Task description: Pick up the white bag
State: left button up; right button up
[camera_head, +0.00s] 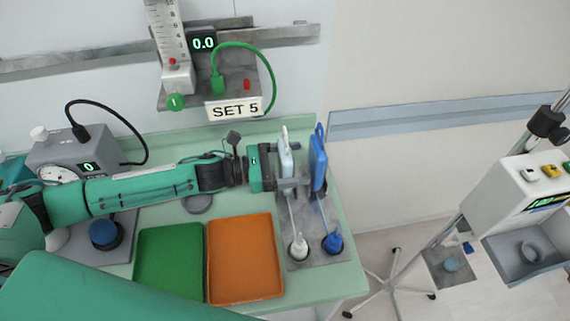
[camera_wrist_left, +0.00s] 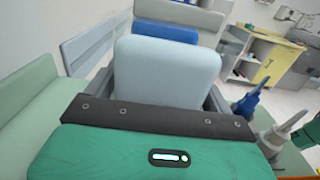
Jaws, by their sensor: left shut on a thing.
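The white bag (camera_head: 286,154) is a thin, pale, upright slab at the right end of the table. My left gripper (camera_head: 286,183) reaches it from the left and is shut on it. In the left wrist view the white bag (camera_wrist_left: 166,78) fills the space between the dark fingers, its broad face toward the camera. A blue bag (camera_head: 318,158) stands upright just right of it; in the wrist view the blue bag (camera_wrist_left: 165,33) shows behind it. I cannot tell whether the white bag is clear of its support. My right gripper is not in view.
A green tray (camera_head: 168,262) and an orange tray (camera_head: 244,258) lie in front of my left arm. A white-tipped plug (camera_head: 299,247) and a blue one (camera_head: 332,243) stand on a grey plate. A grey gauge box (camera_head: 75,151) is at left, a wheeled stand (camera_head: 520,190) at right.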

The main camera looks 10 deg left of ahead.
aim_at(293, 152)
pick_arm(q)
jog(key=shift+r, duration=0.15)
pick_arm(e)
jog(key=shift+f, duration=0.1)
pick_arm(q)
jog(key=shift+r, duration=0.1)
notch_tip(293, 152, up, 4)
jog(key=shift+s+f+b, duration=0.1)
jog(key=shift+f+b, duration=0.15)
jog(key=shift+b, duration=0.2)
notch_tip(293, 152, up, 7)
jog(key=s+d+p, duration=0.1)
jog(key=s+d, duration=0.3)
jog(key=s, duration=0.5)
jog(key=s+d+p, duration=0.2)
jog(key=s+d, duration=0.1)
jog(key=s, duration=0.6)
jog(key=shift+d+r, duration=0.35)
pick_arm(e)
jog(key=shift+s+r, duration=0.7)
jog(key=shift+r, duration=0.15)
pick_arm(q)
jog(key=shift+s, duration=0.15)
